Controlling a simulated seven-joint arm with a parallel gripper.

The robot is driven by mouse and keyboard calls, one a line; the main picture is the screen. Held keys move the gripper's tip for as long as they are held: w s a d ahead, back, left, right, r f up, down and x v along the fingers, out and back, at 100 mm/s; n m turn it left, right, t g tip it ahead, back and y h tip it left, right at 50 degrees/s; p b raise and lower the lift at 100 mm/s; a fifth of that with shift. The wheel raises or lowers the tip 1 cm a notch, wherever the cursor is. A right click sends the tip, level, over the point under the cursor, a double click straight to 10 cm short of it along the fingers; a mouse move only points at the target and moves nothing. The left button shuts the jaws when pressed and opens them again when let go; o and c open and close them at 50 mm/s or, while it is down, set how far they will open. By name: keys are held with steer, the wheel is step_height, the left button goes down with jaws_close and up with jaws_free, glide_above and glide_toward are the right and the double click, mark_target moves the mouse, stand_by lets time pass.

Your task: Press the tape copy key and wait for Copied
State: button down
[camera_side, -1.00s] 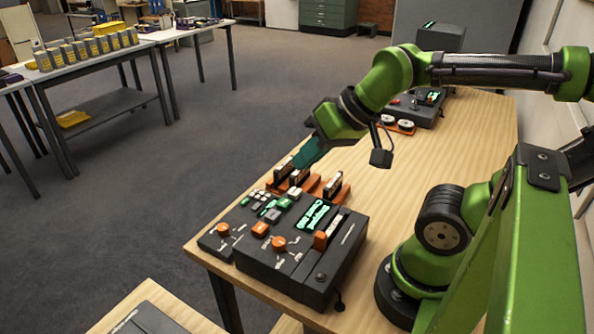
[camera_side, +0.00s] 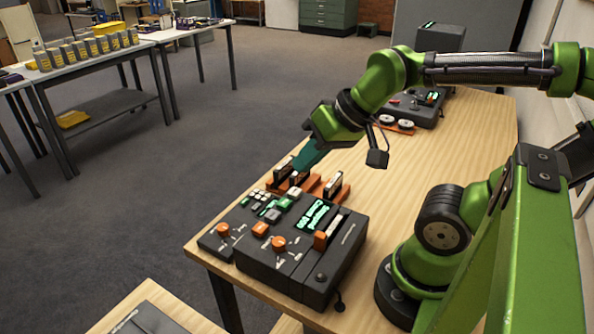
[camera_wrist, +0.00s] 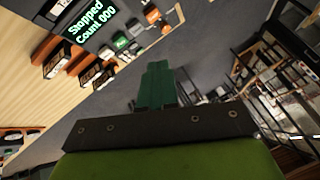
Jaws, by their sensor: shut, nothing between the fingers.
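The dark tape machine (camera_side: 318,262) sits at the front left corner of the wooden table, with orange knobs and a group of small white, green and orange keys (camera_side: 268,203). Its lit green display (camera_side: 316,216) reads "Stopped Count 000" in the wrist view (camera_wrist: 89,22). Which key is the copy key I cannot tell. My gripper (camera_side: 303,163) is shut and empty, above and behind the key group, apart from the machine.
Cassettes stand in an orange rack (camera_side: 335,188) right behind the machine, close below my gripper. A second machine (camera_side: 415,108) and white reels (camera_side: 397,122) lie farther back. The table's middle (camera_side: 400,165) is clear.

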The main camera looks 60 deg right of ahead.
step_height(320, 180, down, 4)
steer(key=w+m+g+y, duration=0.1)
steer(key=w+m+g, duration=0.1)
steer(key=m, duration=0.1)
steer(key=m+g+y, duration=0.2)
steer(key=m+y, duration=0.4)
glide_above(265, 225)
steer(key=shift+f+n, duration=0.3)
steer(key=shift+f, duration=0.15)
steer(key=shift+f, duration=0.1)
steer(key=shift+f, duration=4.35)
steer(key=shift+f, duration=0.4)
